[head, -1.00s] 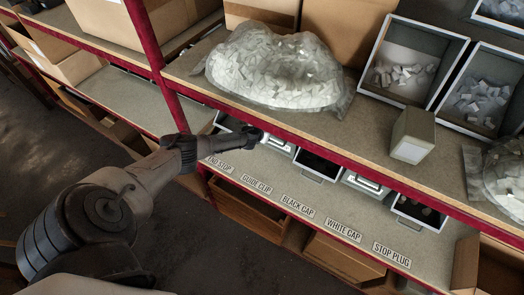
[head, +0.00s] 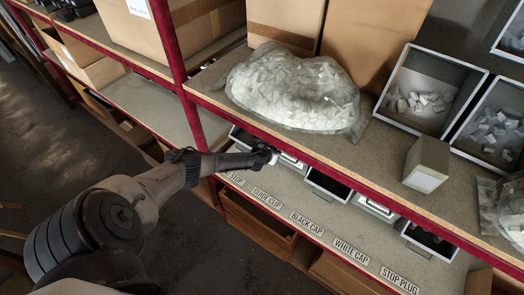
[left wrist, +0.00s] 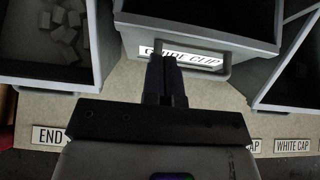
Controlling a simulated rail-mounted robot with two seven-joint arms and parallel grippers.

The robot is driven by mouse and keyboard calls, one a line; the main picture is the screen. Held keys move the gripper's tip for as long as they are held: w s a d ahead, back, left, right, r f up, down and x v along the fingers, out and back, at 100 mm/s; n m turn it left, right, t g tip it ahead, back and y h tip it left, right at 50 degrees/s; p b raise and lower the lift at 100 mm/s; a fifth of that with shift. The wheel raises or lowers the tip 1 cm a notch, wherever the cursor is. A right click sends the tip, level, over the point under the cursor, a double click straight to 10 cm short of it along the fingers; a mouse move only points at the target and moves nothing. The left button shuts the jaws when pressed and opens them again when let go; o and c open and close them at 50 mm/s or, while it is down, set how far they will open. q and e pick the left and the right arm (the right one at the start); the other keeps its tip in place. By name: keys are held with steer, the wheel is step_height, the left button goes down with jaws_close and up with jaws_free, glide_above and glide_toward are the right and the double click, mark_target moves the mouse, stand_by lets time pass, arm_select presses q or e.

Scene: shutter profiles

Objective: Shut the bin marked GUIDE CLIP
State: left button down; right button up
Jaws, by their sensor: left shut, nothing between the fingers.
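The bin marked GUIDE CLIP (left wrist: 195,38) is a grey bin on the lower shelf, with its label and a handle on the front. In the left wrist view its dark interior shows above the front panel, so it does not look fully shut. In the head view its front (head: 292,163) is partly hidden by my gripper. My left gripper (left wrist: 164,60) is shut and empty, its fingertips at the label and handle; I cannot tell whether they touch. It also shows in the head view (head: 272,155). My right gripper is not in view.
An open bin (left wrist: 90,75) with white pieces stands to the left, and the black cap bin (head: 328,186) to the right. The upper shelf edge (head: 330,160) runs just above the bins. A bag of white pieces (head: 295,90) lies on the upper shelf.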

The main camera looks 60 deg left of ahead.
arm_select(q)
steer(key=w+r+p+v, duration=0.1)
steer(key=v, duration=0.9)
steer(key=shift+a+r+p, duration=0.3)
steer(key=shift+r+p, duration=0.05)
steer(key=s+d+n+g+h, duration=0.1)
steer(key=s+d+n, duration=0.25)
steer(key=d, duration=0.45)
steer(key=s+d+f+n+g+h+p, duration=0.1)
steer(key=s+d+n, duration=0.1)
steer(key=d+n, duration=0.45)
steer(key=s+d+n+h, duration=0.1)
steer(key=s+d+n, duration=0.15)
steer(key=d, duration=0.75)
steer(key=s+d+r+n+g+h+p, duration=0.1)
steer(key=s+d+r+n+g, duration=0.1)
steer(key=s+d+r+n, duration=0.3)
steer(key=s+d+r+n+g+h, duration=0.1)
steer(key=s+d+r+n, duration=0.4)
steer(key=s+n, duration=0.6)
steer(key=shift+s+r+g+p, duration=0.35)
steer(key=shift+s+r+g, duration=0.1)
steer(key=shift+r+g, duration=0.45)
steer(key=shift+r, duration=0.1)
